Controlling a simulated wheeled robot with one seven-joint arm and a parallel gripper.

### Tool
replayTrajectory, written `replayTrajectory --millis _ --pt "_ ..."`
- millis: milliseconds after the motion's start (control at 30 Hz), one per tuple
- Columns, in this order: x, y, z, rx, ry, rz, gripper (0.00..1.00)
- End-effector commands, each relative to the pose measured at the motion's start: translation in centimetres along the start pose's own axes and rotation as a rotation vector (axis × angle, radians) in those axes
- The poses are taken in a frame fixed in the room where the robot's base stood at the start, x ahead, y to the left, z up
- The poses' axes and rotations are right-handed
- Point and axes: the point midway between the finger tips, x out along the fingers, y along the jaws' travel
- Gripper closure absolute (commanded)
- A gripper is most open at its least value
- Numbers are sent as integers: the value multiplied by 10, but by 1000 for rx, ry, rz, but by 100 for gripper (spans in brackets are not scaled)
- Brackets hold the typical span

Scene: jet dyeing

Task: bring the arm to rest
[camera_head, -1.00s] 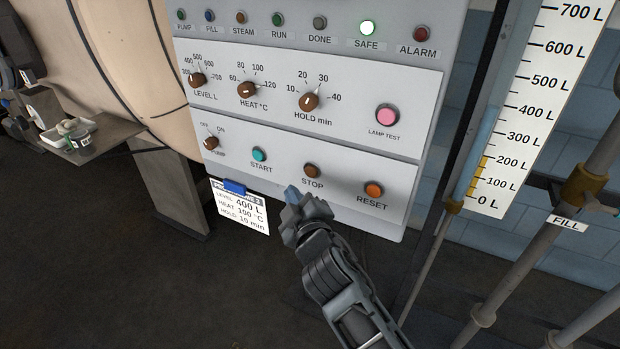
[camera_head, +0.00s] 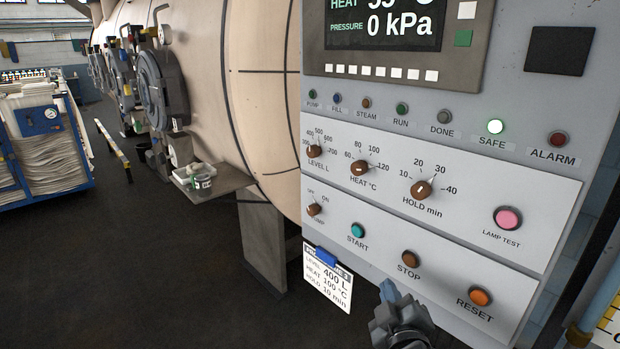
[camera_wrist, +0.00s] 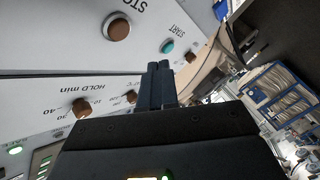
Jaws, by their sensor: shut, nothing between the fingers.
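My gripper (camera_head: 388,290) shows at the bottom of the head view, in front of the lower part of the control panel (camera_head: 440,228), below the STOP button (camera_head: 409,259). Its fingers are shut with nothing between them. In the wrist view the closed fingertips (camera_wrist: 160,68) point along the panel face, with the STOP button (camera_wrist: 118,27) and START button (camera_wrist: 167,47) beyond them. I cannot tell whether the fingers touch the panel. The rest of the arm is out of the head view.
A recipe card (camera_head: 327,278) hangs under the panel's lower left edge. A shelf (camera_head: 222,187) with a small tray stands by the beige vessel (camera_head: 265,90). A blue cart (camera_head: 60,175) stands at far left. The dark floor (camera_head: 150,280) at lower left is clear. The SAFE lamp (camera_head: 495,126) is lit.

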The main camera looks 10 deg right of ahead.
Motion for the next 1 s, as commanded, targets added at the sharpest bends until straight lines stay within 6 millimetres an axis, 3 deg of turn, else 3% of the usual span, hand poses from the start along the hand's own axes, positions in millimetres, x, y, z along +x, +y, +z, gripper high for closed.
replayTrajectory --millis 167,300,500,733,1000 --pt "-61 -21 39 64 -3 -62 100" --pt "-123 -32 65 146 -2 -114 100" --pt "-211 -36 87 274 -10 -174 100" --pt "-308 -24 92 436 -34 -219 100" --pt "-405 12 76 641 -80 -231 100"
